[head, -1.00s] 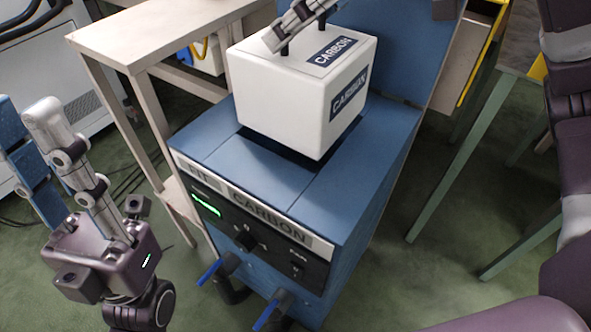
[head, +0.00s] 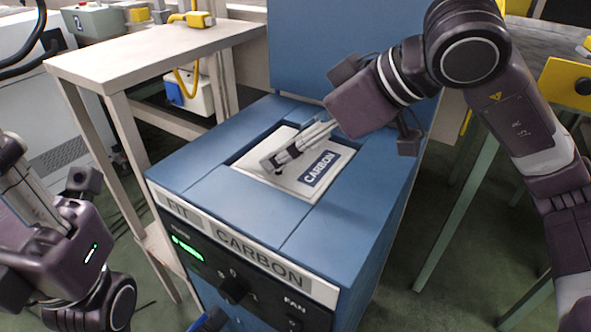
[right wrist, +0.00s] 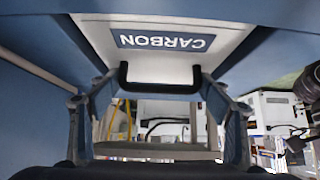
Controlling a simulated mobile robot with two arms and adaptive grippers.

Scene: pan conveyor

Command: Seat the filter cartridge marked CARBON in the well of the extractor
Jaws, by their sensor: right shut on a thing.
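The white filter cartridge (head: 322,187), labelled CARBON, is down in the square well of the blue extractor (head: 225,205). Its top looks about level with the extractor's top, with a narrow dark gap along the rim. My right gripper (head: 285,160) is shut on the cartridge's handle; the black handle (right wrist: 160,87) shows between the fingers in the right wrist view, below an upside-down CARBON label. The cartridge's sides and bottom are hidden in the well. My left gripper (head: 12,165) is at the left edge, away from the extractor, its fingers partly cut off.
The extractor's front has a FIT CARBON strip (head: 240,243), a green light (head: 187,247) and a dark knob (head: 232,288). A pale table (head: 150,55) stands at back left. A green-legged table (head: 455,215) stands right. Dark green floor lies between.

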